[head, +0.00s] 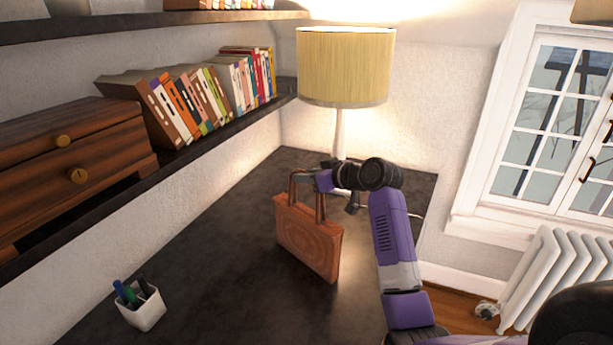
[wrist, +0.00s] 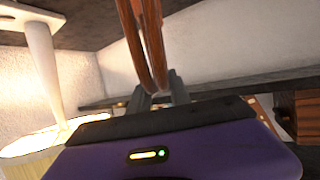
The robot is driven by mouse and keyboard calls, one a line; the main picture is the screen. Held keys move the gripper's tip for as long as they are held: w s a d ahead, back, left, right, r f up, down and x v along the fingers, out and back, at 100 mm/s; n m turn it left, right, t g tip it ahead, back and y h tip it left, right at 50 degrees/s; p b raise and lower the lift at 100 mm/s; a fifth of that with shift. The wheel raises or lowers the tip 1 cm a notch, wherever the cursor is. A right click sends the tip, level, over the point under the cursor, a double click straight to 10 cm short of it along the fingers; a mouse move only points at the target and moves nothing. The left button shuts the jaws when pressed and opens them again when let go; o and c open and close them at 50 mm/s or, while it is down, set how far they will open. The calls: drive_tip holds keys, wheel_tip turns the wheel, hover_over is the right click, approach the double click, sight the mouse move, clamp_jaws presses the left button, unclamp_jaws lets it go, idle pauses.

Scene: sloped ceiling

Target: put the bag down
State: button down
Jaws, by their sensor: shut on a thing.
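The bag (head: 308,239) is brown, boxy and wood-grained, with two looped handles. It hangs upright, slightly tilted, over the dark desk (head: 222,275). I cannot tell whether its bottom touches the desk. My gripper (head: 318,181) is at the top of the handles, shut on them. In the wrist view the brown handles (wrist: 145,40) run into the dark fingertips of my gripper (wrist: 160,92). The bag's body is not clear in that view.
A lit lamp (head: 346,67) stands at the back of the desk, just behind my gripper. A white pen cup (head: 142,311) is at the front left. A shelf (head: 200,135) with books and a drawer box (head: 75,165) runs along the left wall. The desk around the bag is clear.

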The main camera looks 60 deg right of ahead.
drive_tip(key=c, duration=1.2)
unclamp_jaws()
drive_tip(key=shift+r, duration=0.1)
drive_tip(key=b+v, duration=0.2)
drive_tip(key=v, duration=1)
drive_tip(key=shift+w, duration=0.1)
